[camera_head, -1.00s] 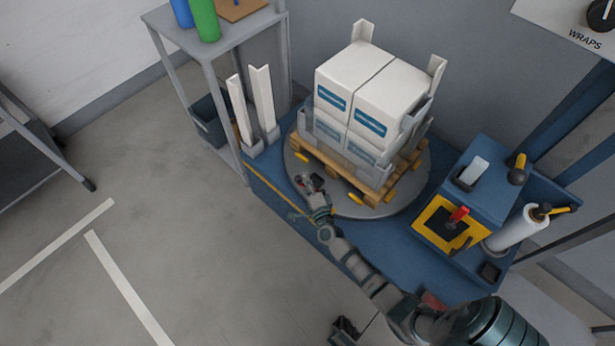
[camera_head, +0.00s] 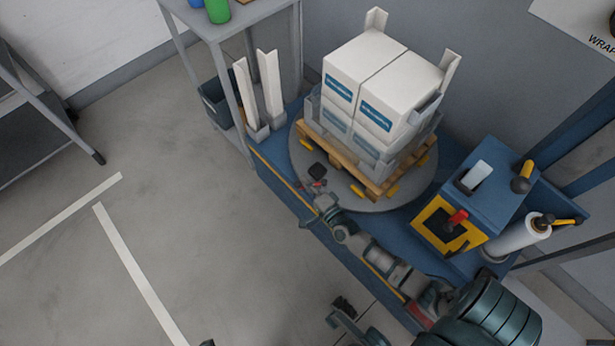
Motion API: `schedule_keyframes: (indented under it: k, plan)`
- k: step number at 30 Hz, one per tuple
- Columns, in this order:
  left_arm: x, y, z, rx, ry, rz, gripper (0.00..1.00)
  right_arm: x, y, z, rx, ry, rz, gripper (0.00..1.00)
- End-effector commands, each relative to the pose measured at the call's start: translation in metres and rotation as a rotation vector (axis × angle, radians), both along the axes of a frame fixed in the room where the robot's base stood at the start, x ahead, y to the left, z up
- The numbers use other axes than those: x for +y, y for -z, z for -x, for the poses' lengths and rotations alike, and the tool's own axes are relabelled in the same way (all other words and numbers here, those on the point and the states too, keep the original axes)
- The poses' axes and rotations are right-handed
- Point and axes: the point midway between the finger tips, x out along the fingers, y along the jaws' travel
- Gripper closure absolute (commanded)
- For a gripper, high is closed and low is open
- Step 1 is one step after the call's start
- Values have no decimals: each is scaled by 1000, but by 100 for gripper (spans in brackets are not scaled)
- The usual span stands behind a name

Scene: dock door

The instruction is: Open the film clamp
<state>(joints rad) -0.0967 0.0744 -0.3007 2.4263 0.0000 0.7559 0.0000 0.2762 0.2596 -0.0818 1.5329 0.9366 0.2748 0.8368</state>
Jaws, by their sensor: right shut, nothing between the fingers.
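A small dark block (camera_head: 317,171) lies at the near left edge of the round turntable (camera_head: 380,205), and it may be the film clamp. My right gripper (camera_head: 313,186) is just in front of it, at the turntable's rim. It is shut with nothing between its fingers. Small red parts show around the fingertips, and I cannot tell whether they touch the block. My right arm reaches up to it from the lower right. I cannot make out whether the clamp is open or shut.
White boxes (camera_head: 383,85) stand on a wooden pallet (camera_head: 345,160) on the turntable. A blue control box (camera_head: 490,190) with a yellow panel and red knob stands at right, beside a white film roll (camera_head: 517,236). White corner posts (camera_head: 271,90) stand at left. The floor at left is clear.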

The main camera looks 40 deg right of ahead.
Motion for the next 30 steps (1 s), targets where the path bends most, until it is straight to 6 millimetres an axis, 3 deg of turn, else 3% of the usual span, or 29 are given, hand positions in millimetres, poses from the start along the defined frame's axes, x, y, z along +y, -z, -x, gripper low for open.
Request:
schedule_keyframes:
  k: [11,30]
  plan:
    - [1,-2,8,10,0,1,27,5,0,14,1,0,-1,100]
    - [1,-1,8,10,1,-1,27,5,1,15,2,0,-2,100]
